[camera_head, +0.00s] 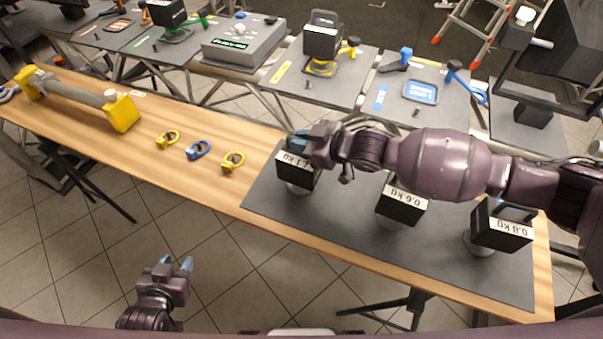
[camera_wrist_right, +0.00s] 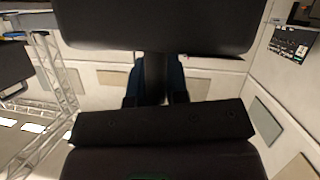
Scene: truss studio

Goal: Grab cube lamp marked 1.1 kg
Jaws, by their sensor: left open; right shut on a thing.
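The cube lamp marked 1.1 kg (camera_head: 293,175) is a black box with a white label, on a pale round stand at the left end of the dark mat (camera_head: 350,225). My right gripper (camera_head: 300,141) is at its top, shut on the lamp's handle. In the right wrist view the fingers (camera_wrist_right: 156,85) close around a dark bar above a black body. I cannot tell whether the lamp is clear of its stand. My left gripper (camera_head: 174,264) is open and empty, low in front of the table.
Two more black cube lamps, marked 0.6 kg (camera_head: 404,203) and 0.8 kg (camera_head: 500,227), stand to the right on the mat. Yellow and blue shackles (camera_head: 198,150) and a yellow-ended bar (camera_head: 75,95) lie on the wooden table. Grey tables stand behind.

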